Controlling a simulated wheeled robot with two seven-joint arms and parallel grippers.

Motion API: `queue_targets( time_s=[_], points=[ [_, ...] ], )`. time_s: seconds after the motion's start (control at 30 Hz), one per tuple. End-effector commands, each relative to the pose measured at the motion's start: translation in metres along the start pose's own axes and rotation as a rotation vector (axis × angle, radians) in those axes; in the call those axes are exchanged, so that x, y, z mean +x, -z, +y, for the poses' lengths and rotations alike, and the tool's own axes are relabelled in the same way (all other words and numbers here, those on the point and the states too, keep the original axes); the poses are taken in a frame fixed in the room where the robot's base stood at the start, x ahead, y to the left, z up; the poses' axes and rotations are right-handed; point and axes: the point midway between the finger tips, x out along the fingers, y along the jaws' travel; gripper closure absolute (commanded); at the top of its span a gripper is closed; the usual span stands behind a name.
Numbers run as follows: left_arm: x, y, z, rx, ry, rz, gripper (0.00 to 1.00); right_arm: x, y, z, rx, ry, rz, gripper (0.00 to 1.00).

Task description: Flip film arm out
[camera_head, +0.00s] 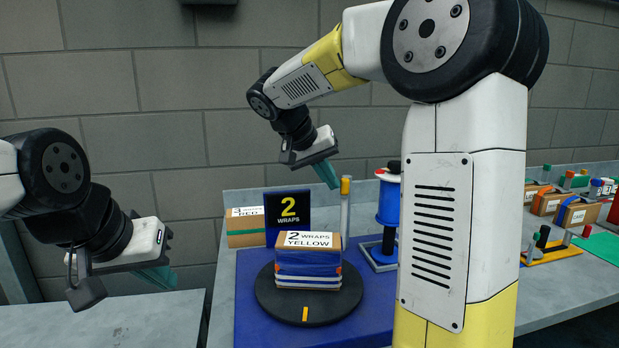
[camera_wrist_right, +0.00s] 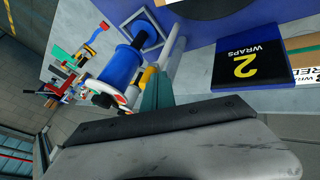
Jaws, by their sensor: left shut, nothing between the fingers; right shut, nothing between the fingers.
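In the right wrist view the fingers (camera_wrist_right: 155,92) are beside the yellow piece (camera_wrist_right: 146,78) and the spool (camera_wrist_right: 132,62); contact is unclear. My left gripper (camera_head: 158,277) is shut and empty at the left.
Boxes and tools crowd the right bench (camera_head: 560,290).

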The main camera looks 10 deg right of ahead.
Motion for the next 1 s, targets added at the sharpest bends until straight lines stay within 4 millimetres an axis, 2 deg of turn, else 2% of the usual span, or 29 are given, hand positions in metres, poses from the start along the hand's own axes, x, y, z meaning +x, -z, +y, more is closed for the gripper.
queue_targets(
  time_s=[0.4,1.0],
  points=[
    [0.0,0.0,0.0,0.0,0.0,0.0,1.0,0.01,-0.01,0.03,-0.239,0.129,0.13,1.0],
    [0.0,0.0,0.0,0.0,0.0,0.0,1.0,0.016,-0.011,0.042,-0.241,0.127,0.126,1.0]
  ],
)
